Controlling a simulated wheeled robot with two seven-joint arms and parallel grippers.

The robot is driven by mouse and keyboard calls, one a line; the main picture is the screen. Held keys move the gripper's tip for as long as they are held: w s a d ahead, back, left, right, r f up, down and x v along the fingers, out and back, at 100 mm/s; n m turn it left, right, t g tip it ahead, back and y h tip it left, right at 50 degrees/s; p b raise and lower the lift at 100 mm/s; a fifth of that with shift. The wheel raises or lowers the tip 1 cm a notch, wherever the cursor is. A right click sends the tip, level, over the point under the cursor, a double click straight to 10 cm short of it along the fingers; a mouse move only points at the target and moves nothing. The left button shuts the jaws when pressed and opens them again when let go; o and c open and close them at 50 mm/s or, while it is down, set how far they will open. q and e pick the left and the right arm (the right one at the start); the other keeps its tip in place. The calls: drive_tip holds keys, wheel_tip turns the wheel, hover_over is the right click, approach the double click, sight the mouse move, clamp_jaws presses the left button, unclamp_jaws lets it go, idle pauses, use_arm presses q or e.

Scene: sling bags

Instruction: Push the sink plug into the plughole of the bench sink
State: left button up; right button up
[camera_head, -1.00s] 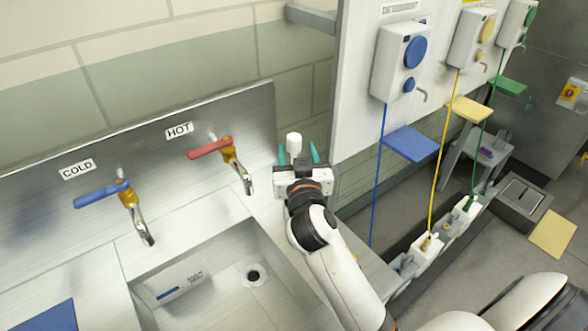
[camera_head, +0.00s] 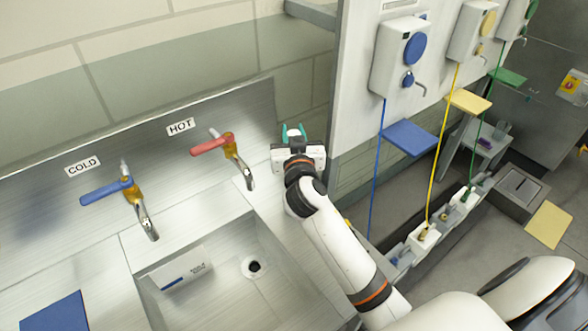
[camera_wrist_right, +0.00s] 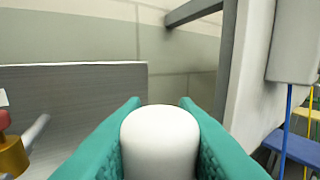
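The bench sink (camera_head: 215,300) has a steel basin with a dark round plughole (camera_head: 254,267) in its floor, open and uncovered. My right gripper (camera_head: 293,132) is at the back right of the bench, right of the hot tap and away from the basin. Its teal fingers sit on both sides of a white, round-topped piece (camera_head: 293,135), apparently the sink plug. In the right wrist view both fingers touch this white piece (camera_wrist_right: 160,142); its lower part is hidden. My left gripper is not in view.
The red-handled hot tap (camera_head: 232,150) and blue-handled cold tap (camera_head: 135,205) reach over the bench behind the basin. A white wall panel (camera_head: 360,110) with dispensers stands just right of the gripper. A blue pad (camera_head: 55,312) lies at lower left.

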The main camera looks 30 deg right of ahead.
clamp_jaws()
